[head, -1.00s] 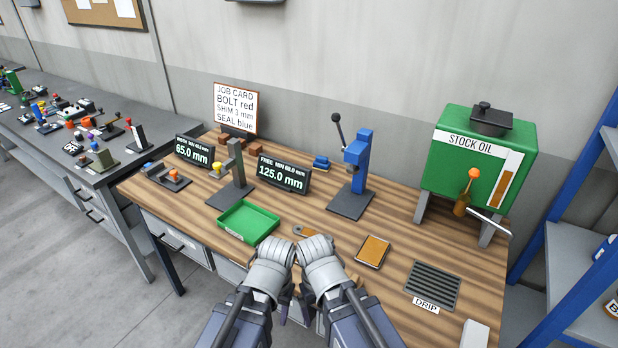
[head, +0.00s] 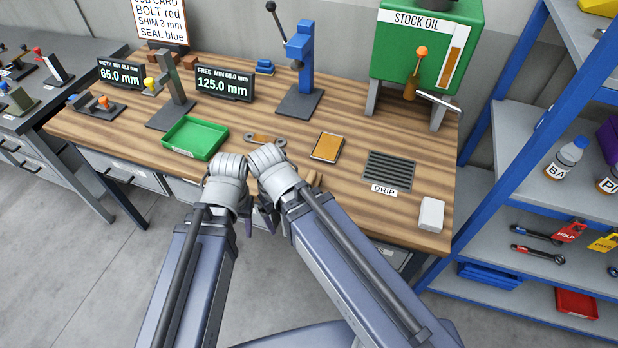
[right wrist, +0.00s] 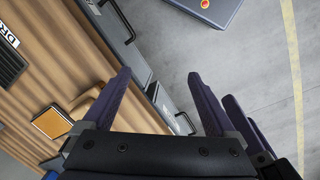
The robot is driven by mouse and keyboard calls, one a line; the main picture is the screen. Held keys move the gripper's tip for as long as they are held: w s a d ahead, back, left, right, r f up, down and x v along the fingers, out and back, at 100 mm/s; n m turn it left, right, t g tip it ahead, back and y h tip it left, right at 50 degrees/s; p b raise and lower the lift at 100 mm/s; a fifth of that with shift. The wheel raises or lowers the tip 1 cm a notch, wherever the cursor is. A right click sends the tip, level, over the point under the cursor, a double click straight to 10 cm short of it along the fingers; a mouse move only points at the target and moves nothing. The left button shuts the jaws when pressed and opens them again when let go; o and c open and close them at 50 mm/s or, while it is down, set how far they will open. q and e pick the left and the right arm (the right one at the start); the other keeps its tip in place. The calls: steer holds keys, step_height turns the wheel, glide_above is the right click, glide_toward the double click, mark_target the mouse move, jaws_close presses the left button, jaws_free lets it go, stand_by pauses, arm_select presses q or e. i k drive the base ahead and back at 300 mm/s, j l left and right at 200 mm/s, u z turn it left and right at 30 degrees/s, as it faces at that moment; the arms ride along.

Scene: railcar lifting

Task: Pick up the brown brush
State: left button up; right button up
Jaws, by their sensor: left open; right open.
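A tan-brown piece (head: 313,181) lies at the bench's front edge, mostly hidden behind my right wrist in the head view. It also shows beside a finger in the right wrist view (right wrist: 86,102). It may be the brown brush, but I cannot make out bristles. My left gripper (head: 248,226) is open, fingers pointing down in front of the bench edge. My right gripper (right wrist: 159,73) is open and empty, with drawer fronts and floor behind its fingers. Both hang close together, apart from the tan-brown piece.
The wooden bench (head: 350,207) holds a green tray (head: 194,138), an orange-brown pad (head: 327,147), a drip grate (head: 389,168), a white block (head: 431,214), a blue press (head: 299,75) and a green oil tank (head: 397,45). A blue-framed shelf (head: 508,150) stands at right.

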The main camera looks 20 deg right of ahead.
mark_target(314, 178)
steer(key=i+j+z, duration=0.15)
steer(key=j+z, duration=0.2)
steer(key=j, duration=0.65)
steer(key=j+z, duration=0.35)
steer(key=j, duration=0.65)
